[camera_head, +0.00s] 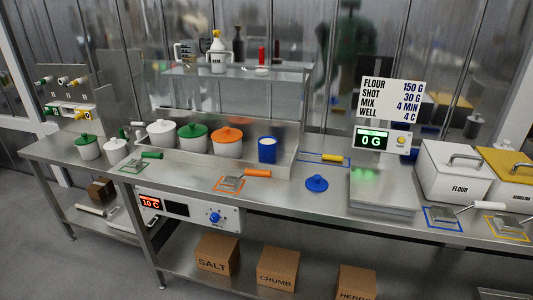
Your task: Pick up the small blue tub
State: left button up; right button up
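The small blue tub (267,151) stands upright in the shallow steel tray (222,160) on the counter, at the right end of a row of tubs. It has no lid on, and its top shows white. A blue lid with a knob (317,184) lies on the counter to the right and nearer. Neither of my grippers is in view.
A white tub, a green-lidded tub (194,141) and an orange-lidded tub (227,143) stand left of the blue tub. A steel shelf (235,72) rises behind. The scale (383,190) and flour bin (455,172) are right. An orange-handled tool (257,173) lies in front.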

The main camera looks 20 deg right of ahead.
aim_at(267, 150)
jog(key=z, duration=2.65)
jog(key=u, duration=2.65)
jog(key=i+j+u, duration=0.15)
jog(key=u, duration=0.3)
jog(key=i+j+u, duration=0.2)
jog(key=u, duration=0.25)
jog(key=i+u, duration=0.25)
jog(key=u, duration=0.25)
jog(key=i, duration=1.9)
